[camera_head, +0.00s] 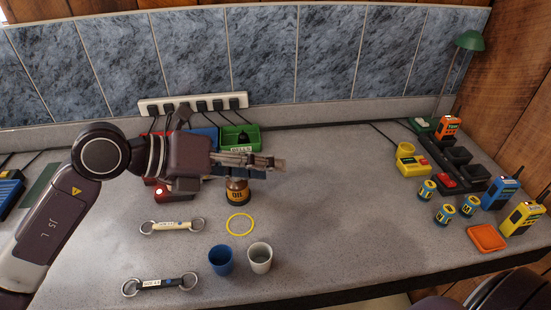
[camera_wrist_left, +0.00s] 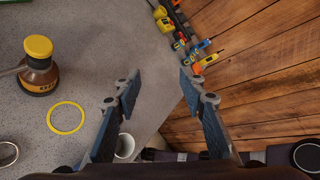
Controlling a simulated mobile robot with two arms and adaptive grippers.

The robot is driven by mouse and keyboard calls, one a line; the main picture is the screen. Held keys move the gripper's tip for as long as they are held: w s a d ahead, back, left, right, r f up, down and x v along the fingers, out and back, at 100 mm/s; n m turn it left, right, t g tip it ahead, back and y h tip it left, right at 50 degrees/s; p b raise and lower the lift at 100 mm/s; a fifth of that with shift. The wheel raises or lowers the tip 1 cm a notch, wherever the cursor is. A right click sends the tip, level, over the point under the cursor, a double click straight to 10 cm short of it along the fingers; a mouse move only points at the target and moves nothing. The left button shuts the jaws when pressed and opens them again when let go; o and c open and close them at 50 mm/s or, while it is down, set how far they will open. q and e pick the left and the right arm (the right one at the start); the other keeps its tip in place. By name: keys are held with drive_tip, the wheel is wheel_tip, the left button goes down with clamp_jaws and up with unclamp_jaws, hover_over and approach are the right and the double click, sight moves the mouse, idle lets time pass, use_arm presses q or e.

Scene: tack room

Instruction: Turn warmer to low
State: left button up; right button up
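My left gripper (camera_head: 275,163) reaches in from the left above the counter, pointing right. In the left wrist view, the left gripper (camera_wrist_left: 158,90) is open, with nothing between its fingers. An oil bottle (camera_head: 237,191) stands just below the fingers; the oil bottle (camera_wrist_left: 40,68) also shows its yellow lid at the left of the wrist view. A red device (camera_head: 174,194) with a small light sits partly hidden behind my left arm. I cannot tell which is the warmer, and no dial setting is readable. My right gripper is not seen.
A yellow ring (camera_head: 240,224), a blue cup (camera_head: 221,261) and a white cup (camera_head: 260,258) stand near the front. Green (camera_head: 240,138) and blue bins and a power strip (camera_head: 193,104) are behind. Radios (camera_head: 500,192), chargers and batteries crowd the right. The centre-right counter is clear.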

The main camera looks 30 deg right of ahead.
use_arm(q)
drive_tip(key=shift+s+d+r+g+h, duration=0.1)
drive_tip(key=shift+s+d+r+h, duration=0.2)
drive_tip(key=shift+r, duration=0.25)
drive_tip(key=shift+s+d+r+g+h, duration=0.1)
drive_tip(key=shift+s+d+r+h, duration=0.1)
drive_tip(key=shift+s+r+h, duration=0.35)
drive_tip(key=shift+s+d+r+g+h, duration=0.1)
drive_tip(key=shift+s+d+r+h, duration=0.15)
drive_tip(key=shift+r, duration=0.35)
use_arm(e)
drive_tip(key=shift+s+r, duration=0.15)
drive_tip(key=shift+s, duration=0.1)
use_arm(q)
drive_tip(key=shift+f, duration=0.1)
